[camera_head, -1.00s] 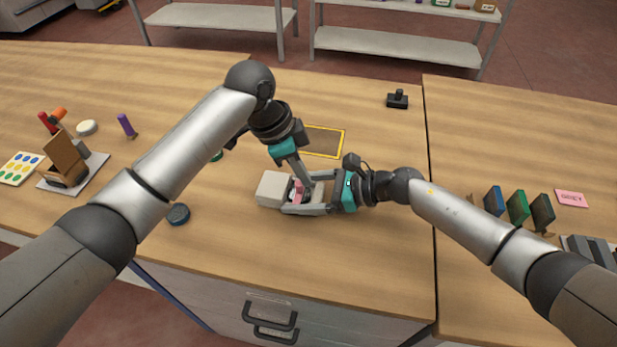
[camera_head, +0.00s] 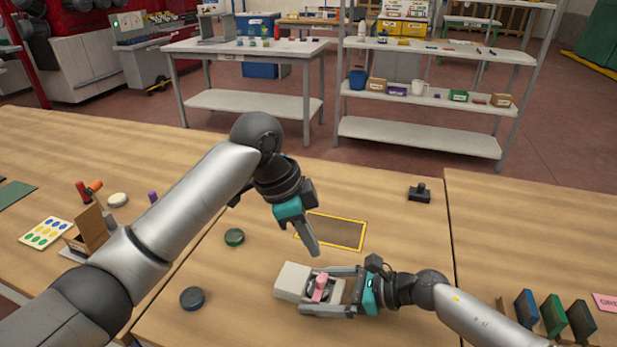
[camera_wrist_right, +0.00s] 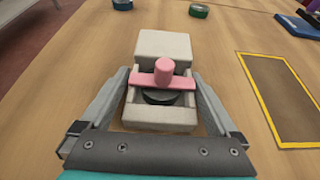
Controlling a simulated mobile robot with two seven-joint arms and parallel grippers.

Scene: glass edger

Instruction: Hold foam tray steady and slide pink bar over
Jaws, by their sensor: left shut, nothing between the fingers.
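The off-white foam tray (camera_head: 291,281) lies on the bench, and it also shows in the right wrist view (camera_wrist_right: 163,45). The pink bar (camera_head: 320,287) with its upright knob lies crosswise over the tray's recess, spanning it in the right wrist view (camera_wrist_right: 146,80). A dark round disc (camera_wrist_right: 158,97) shows partly under the bar. My right gripper (camera_head: 335,290) has its fingers along both sides of the tray and is shut on it. My left gripper (camera_head: 315,250) is shut and empty, above the bench behind the tray, apart from the bar.
A yellow-bordered dark rectangle (camera_head: 335,232) lies behind the tray. A green disc (camera_head: 234,237) and a dark blue disc (camera_head: 192,298) lie to the left. A black knobbed block (camera_head: 419,192) stands at the back right. Upright coloured panels (camera_head: 553,314) stand at the right.

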